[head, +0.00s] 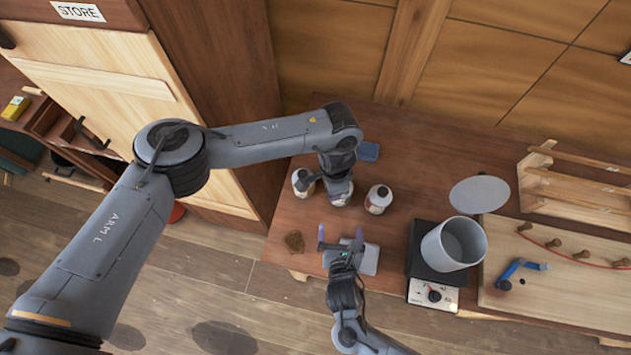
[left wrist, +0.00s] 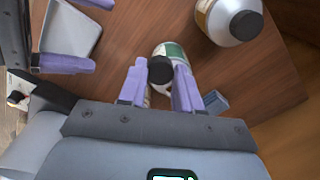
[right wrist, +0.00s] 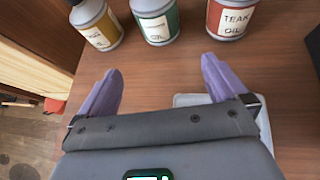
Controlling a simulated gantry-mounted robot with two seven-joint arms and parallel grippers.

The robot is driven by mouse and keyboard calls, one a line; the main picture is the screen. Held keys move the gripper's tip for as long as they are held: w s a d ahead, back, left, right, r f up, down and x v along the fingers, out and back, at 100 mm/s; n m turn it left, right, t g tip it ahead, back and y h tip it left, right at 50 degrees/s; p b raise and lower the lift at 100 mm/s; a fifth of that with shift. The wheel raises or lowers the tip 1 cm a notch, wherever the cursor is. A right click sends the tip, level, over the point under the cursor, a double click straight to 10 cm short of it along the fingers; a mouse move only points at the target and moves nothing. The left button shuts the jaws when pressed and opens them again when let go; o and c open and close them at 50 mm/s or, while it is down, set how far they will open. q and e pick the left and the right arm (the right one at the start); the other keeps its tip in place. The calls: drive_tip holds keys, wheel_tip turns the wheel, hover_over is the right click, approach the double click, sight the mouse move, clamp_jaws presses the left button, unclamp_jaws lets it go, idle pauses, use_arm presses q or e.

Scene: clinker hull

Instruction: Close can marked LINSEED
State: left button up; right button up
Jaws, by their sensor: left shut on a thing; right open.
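Three cans stand in a row on the wooden bench. The middle can, with a green label (right wrist: 158,20), has small words that are hard to read. My left gripper (left wrist: 157,85) is shut on its black cap (left wrist: 160,70). From the head view I cannot tell whether the cap is seated, as my left gripper (head: 337,183) covers it. The right can (head: 379,199) has a red label reading TEAK OIL (right wrist: 230,20). The left can (head: 303,182) has a yellowish label (right wrist: 101,32). My right gripper (head: 341,240) is open and empty, in front of the cans.
A pale tray (head: 370,260) lies under my right gripper. A brown crumpled piece (head: 294,241) lies to its left. A grey pot (head: 455,245) sits on a hot plate (head: 432,292) at the right. A small blue block (head: 368,151) lies behind the cans.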

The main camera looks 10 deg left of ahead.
use_arm(q)
drive_tip(key=shift+m, duration=0.4)
drive_tip(key=w+d+r, duration=0.1)
drive_tip(key=w+r, duration=0.1)
drive_tip(key=r, duration=0.1)
drive_tip(key=w+d+r+b, duration=0.1)
drive_tip(key=w+r, duration=0.1)
drive_tip(key=shift+d+r, duration=0.15)
drive_tip(key=shift+d, duration=0.15)
drive_tip(key=shift+w+a+r, duration=0.1)
drive_tip(key=shift+w+r, duration=0.1)
drive_tip(key=shift+r, duration=0.15)
use_arm(e)
drive_tip(key=shift+n+t, duration=0.5)
drive_tip(key=shift+t, duration=0.2)
drive_tip(key=w+r, duration=0.1)
drive_tip(key=w, duration=0.2)
drive_tip(key=w+r, duration=0.1)
drive_tip(key=w, duration=0.1)
drive_tip(key=shift+w+a+r, duration=0.1)
drive_tip(key=shift+r, duration=0.25)
drive_tip(key=shift+w, duration=0.1)
drive_tip(key=x, duration=1.1)
drive_tip(key=shift+w+a+f, duration=0.25)
drive_tip(key=shift+w, duration=0.05)
drive_tip(key=shift+c, duration=0.3)
